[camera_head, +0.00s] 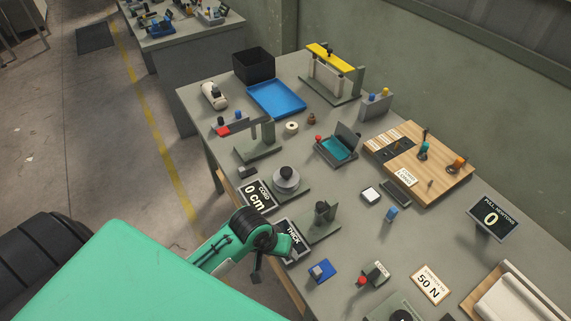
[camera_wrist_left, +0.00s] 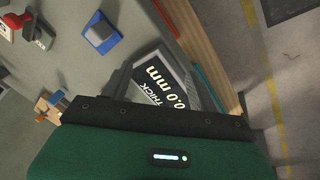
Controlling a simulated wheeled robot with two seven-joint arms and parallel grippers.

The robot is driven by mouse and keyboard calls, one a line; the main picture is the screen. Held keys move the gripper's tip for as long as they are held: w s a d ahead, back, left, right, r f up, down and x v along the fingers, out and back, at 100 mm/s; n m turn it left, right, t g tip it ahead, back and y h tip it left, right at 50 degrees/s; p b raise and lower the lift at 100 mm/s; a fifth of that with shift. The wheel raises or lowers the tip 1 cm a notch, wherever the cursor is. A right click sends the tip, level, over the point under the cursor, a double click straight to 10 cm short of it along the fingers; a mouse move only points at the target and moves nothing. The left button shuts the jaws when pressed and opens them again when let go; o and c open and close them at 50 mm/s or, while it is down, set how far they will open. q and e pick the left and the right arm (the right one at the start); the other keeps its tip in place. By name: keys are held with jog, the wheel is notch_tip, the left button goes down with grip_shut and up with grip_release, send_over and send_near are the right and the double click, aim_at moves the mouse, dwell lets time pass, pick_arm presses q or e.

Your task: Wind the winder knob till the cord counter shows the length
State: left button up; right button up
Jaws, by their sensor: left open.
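The winder knob (camera_head: 287,172) is a dark round knob standing on a pale grey disc, on a green base near the table's front edge. The cord counter (camera_head: 258,196) is a black plate just left of it and reads 0 cm. My left gripper (camera_head: 257,272) hangs at the front edge beside the thickness display (camera_head: 288,241), nearer to me than the winder and apart from it. It is open and empty. The left wrist view shows that display (camera_wrist_left: 168,88) reading 0.0 mm past the green hand. My right gripper is out of view.
A green stand (camera_head: 321,222) stands right of the thickness display. A blue tray (camera_head: 276,98) and black bin (camera_head: 254,66) are at the back left. A 50 N card (camera_head: 431,284) lies at right.

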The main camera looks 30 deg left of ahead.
pick_arm(q)
jog(key=w+n, duration=0.1)
jog(key=w, duration=0.1)
jog(key=w+a+n, duration=0.1)
jog(key=w, duration=0.1)
jog(key=w+a+r+n, duration=0.1)
jog(key=w+n, duration=0.1)
jog(key=w, duration=0.1)
jog(key=shift+w+r+g+h, duration=0.1)
jog(key=shift+g+h, duration=0.2)
jog(key=shift+g, duration=0.1)
jog(key=w+a+r+n, duration=0.3)
jog(key=w+a+n, duration=0.2)
jog(key=w, duration=0.3)
jog(key=n+h, duration=0.1)
jog(key=n, duration=0.8)
send_near(286, 170)
jog(key=shift+n+g, duration=0.3)
jog(key=shift+g, duration=0.1)
jog(key=p+x, duration=0.2)
jog(key=x, duration=0.2)
jog(key=p+x, duration=0.2)
jog(key=x, duration=0.2)
jog(key=shift+w+d+f+p, duration=0.1)
jog(key=shift+w+f+p, duration=0.15)
jog(key=shift+p, duration=0.05)
jog(key=shift+c, duration=0.3)
jog(key=c, duration=0.9)
jog(key=shift+m, duration=0.4)
